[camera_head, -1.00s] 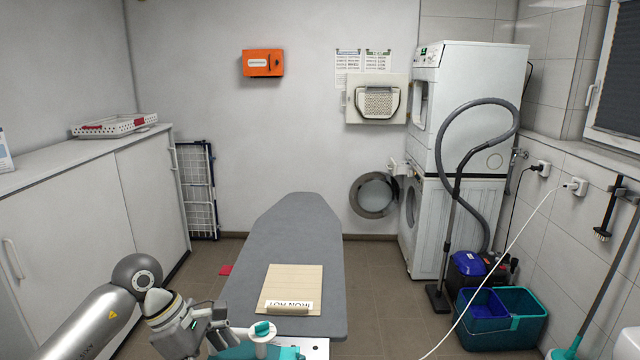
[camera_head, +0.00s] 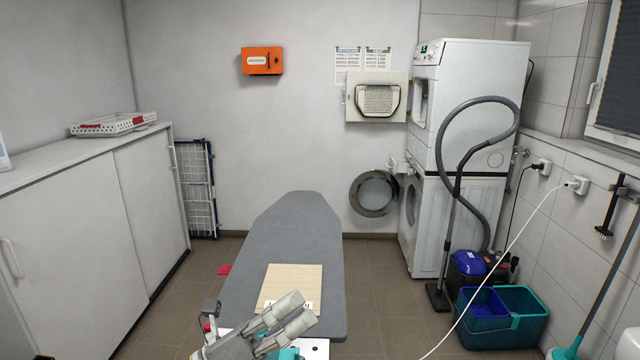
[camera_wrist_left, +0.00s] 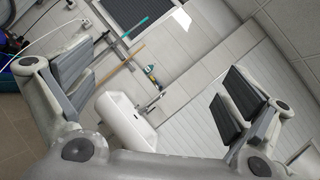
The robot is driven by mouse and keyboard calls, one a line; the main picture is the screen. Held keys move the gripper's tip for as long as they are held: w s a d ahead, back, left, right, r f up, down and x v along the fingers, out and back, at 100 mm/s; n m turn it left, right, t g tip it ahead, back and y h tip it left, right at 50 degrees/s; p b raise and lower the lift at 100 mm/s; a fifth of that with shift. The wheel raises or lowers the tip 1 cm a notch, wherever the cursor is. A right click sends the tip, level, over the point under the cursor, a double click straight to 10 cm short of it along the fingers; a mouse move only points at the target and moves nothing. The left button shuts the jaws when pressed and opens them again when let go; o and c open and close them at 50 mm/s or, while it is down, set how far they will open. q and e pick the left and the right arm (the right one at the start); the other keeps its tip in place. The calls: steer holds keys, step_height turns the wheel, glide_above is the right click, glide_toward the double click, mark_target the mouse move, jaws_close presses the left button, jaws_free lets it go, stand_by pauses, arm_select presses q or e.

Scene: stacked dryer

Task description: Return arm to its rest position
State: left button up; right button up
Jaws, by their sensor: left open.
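My left gripper (camera_head: 303,308) shows at the bottom of the head view, over the near end of the ironing board (camera_head: 285,245). Its two grey fingers point up and to the right and hide part of the wooden board and its label. In the left wrist view the gripper (camera_wrist_left: 160,88) has its fingers wide apart with nothing between them. Past them are a white sink (camera_wrist_left: 125,122) and the tiled wall. My right gripper is in neither view.
A wooden board (camera_head: 293,282) lies on the ironing board. A teal and white object, partly hidden, is beside my gripper. White cabinets (camera_head: 80,240) stand left; a blue vacuum cleaner (camera_head: 475,268), teal bucket (camera_head: 515,325) and stacked machines (camera_head: 470,105) stand right.

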arm_select(q)
steer(key=w+a+f+n+t+y, duration=0.25)
steer(key=a+n+t+y, duration=0.35)
steer(key=n, duration=0.5)
steer(key=w+a+f+n+t+y, duration=0.1)
steer(key=a+f+n+t+y, duration=0.25)
steer(key=a+n+y, duration=0.45)
steer(key=s+a+f+n+g+y, duration=0.2)
steer(key=s+f+n+g+y, duration=0.1)
steer(key=f+n, duration=0.3)
steer(key=s+a+f+n+g+y, duration=0.2)
steer(key=f+n+g+y, duration=0.1)
steer(key=f+n, duration=0.35)
steer(key=s+f+n+g, duration=0.3)
steer(key=s+f+g, duration=0.2)
steer(key=s+f, duration=0.5)
steer(key=s+f+n+g, duration=0.3)
steer(key=s+f+g, duration=0.25)
steer(key=s, duration=0.75)
step_height(320, 180, down, 27)
steer(key=s+g, duration=0.2)
steer(key=s+a+f, duration=0.2)
steer(key=s+f, duration=1.2)
steer(key=s, duration=0.2)
steer(key=shift+a+f+g+h, duration=0.15)
steer(key=shift+f+g+h, duration=0.15)
steer(key=shift+g, duration=0.1)
